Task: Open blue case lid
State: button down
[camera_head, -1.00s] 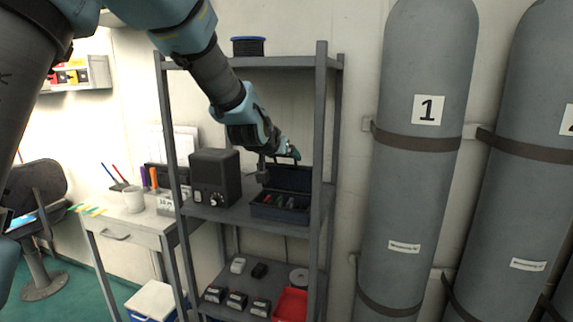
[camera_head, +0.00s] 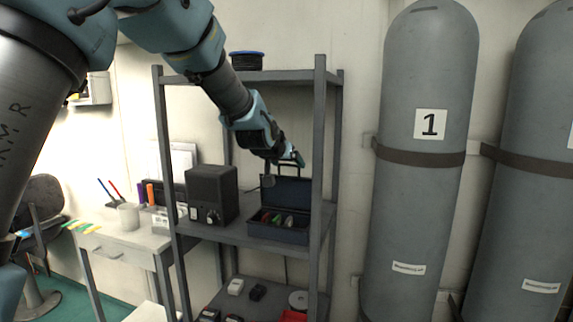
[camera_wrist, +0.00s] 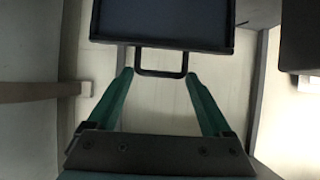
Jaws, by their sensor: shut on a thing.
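The blue case (camera_head: 280,233) sits on the middle shelf of the grey rack, with several coloured items inside it. Its lid (camera_head: 286,191) stands raised at the back of the case, close to upright. My gripper (camera_head: 298,160) is just above the lid's top edge. In the wrist view the lid (camera_wrist: 163,22) fills the top, with a dark loop handle (camera_wrist: 161,72) on its edge. The green fingers of my gripper (camera_wrist: 160,78) are on either side of this handle, shut on it. The exact contact is hard to see.
A black box with a dial (camera_head: 212,195) stands on the shelf left of the case. A rack post (camera_head: 318,160) rises close to the right of my gripper. Large grey cylinders (camera_head: 420,220) stand to the right.

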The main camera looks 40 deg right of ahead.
jog(key=shift+s+d+r, duration=0.25)
jog(key=shift+d+r, duration=0.1)
jog(key=shift+r, duration=0.1)
jog(key=shift+c, duration=0.3)
grip_release()
jog(key=shift+o, duration=0.3)
jog(key=shift+w+a+f, duration=0.1)
jog(key=shift+a+f, duration=0.05)
jog(key=shift+f, duration=0.05)
jog(key=b+v, duration=0.3)
jog(key=v, duration=0.7)
jog(key=shift+a+r, duration=0.15)
jog(key=shift+a, duration=0.2)
